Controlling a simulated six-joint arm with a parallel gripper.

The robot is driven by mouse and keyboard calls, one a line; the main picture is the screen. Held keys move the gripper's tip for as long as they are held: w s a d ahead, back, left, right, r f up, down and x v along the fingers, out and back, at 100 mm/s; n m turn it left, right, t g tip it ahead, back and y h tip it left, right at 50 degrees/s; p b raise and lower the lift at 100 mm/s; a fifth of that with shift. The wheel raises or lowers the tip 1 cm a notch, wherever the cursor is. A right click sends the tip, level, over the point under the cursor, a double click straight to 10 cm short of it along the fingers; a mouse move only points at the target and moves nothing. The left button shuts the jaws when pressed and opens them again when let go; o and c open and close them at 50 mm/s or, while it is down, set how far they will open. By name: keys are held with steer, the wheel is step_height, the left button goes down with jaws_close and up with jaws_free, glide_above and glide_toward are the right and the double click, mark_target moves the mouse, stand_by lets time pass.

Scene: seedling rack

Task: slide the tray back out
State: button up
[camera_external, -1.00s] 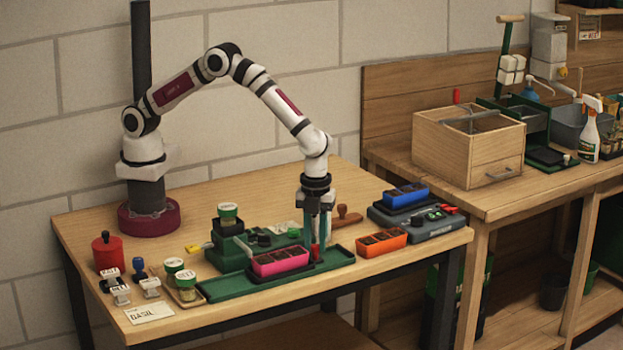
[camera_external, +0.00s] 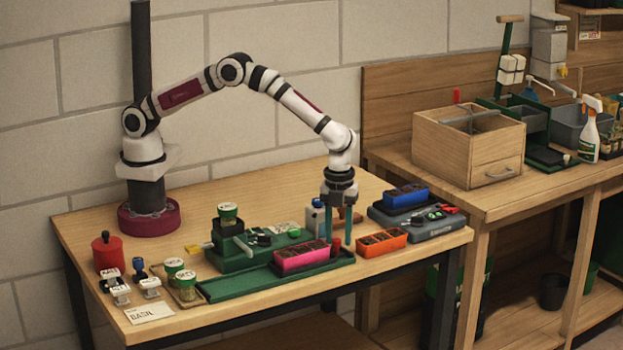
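The pink tray (camera_external: 302,257), filled with dark soil, sits in a dark carrier on the long green track (camera_external: 235,287) at the front of the table. It stands near the track's right end, to the right of the green machine (camera_external: 235,256). A red upright knob (camera_external: 336,246) stands at the carrier's right end. My gripper (camera_external: 339,240) points straight down there, with its two teal fingers on either side of the knob's top. The fingers look closed on the knob, though the contact is small in view.
An orange tray (camera_external: 382,241) stands just right of the track. A blue tray (camera_external: 405,195) sits on a grey device (camera_external: 418,220) behind it. Jars (camera_external: 186,285) stand at the track's left end.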

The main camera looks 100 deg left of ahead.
step_height(320, 180, up, 16)
stand_by(0.3)
steer(key=shift+f, duration=0.1)
steer(key=s+a+r+n+y, duration=0.1)
steer(key=s+a+r+n, duration=0.25)
steer(key=s, duration=0.55)
steer(key=s+a+r+n, duration=0.2)
steer(key=s+r+n, duration=0.15)
steer(key=s, duration=0.45)
steer(key=s+a+f+n, duration=0.2)
steer(key=s, duration=0.8)
steer(key=s+a+f+n, duration=0.2)
steer(key=s+n, duration=0.1)
steer(key=s, duration=0.8)
steer(key=shift+f+y, duration=0.4)
